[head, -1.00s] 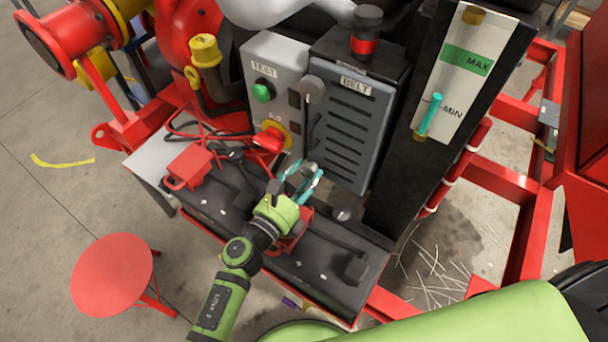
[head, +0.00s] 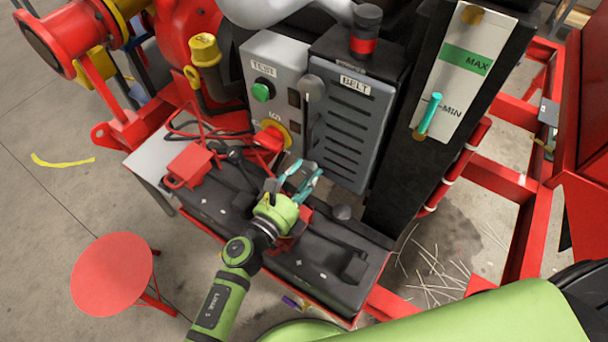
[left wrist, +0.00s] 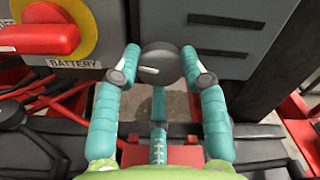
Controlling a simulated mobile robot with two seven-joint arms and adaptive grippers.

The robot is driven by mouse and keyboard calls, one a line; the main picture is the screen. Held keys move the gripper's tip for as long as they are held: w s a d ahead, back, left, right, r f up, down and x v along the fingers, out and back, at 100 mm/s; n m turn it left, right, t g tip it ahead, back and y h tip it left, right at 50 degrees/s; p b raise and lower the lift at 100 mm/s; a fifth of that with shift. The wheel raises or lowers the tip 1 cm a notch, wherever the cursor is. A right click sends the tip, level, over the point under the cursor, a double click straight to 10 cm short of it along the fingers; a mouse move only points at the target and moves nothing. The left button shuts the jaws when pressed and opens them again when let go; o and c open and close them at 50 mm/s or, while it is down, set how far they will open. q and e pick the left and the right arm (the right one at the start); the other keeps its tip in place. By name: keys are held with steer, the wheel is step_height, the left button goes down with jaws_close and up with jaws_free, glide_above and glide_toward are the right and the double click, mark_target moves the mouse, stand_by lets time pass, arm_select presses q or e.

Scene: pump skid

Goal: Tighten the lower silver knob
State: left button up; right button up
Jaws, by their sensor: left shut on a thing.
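The lower silver knob (left wrist: 161,64) is a dark grey, round knob in the left wrist view, at the lower left of the grey belt cover. My left gripper (left wrist: 163,77) has its teal fingers on either side of it, with the fingertip pads shut on its rim. In the head view my left gripper (head: 295,180) reaches up to the cover's lower left corner, and its fingers largely hide the knob there. The upper silver knob (head: 313,87) is on the cover's upper left edge, clear of the gripper. My right gripper is not in view.
A red battery switch (head: 269,138) on a yellow plate is close left of my fingers. A red stool (head: 112,275) stands on the floor.

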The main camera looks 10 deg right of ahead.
arm_select(q)
steer(key=n, duration=0.2)
steer(key=r+n+p, duration=0.1)
steer(key=n, duration=0.1)
steer(key=shift+w+n, duration=0.2)
steer(key=shift+n, duration=0.2)
steer(key=n+p, duration=0.1)
steer(key=n, duration=0.4)
steer(key=shift+a+f+n, duration=0.1)
steer(key=shift+n, duration=0.2)
steer(key=n+p, duration=0.1)
steer(key=n, duration=0.4)
steer(key=shift+f+n+p, duration=0.2)
steer(key=shift+n+p, duration=0.1)
steer(key=shift+n, duration=2.2)
steer(key=o, duration=1.1)
steer(key=shift+f, duration=0.1)
steer(key=shift+o, duration=0.2)
steer(key=shift+f, duration=0.15)
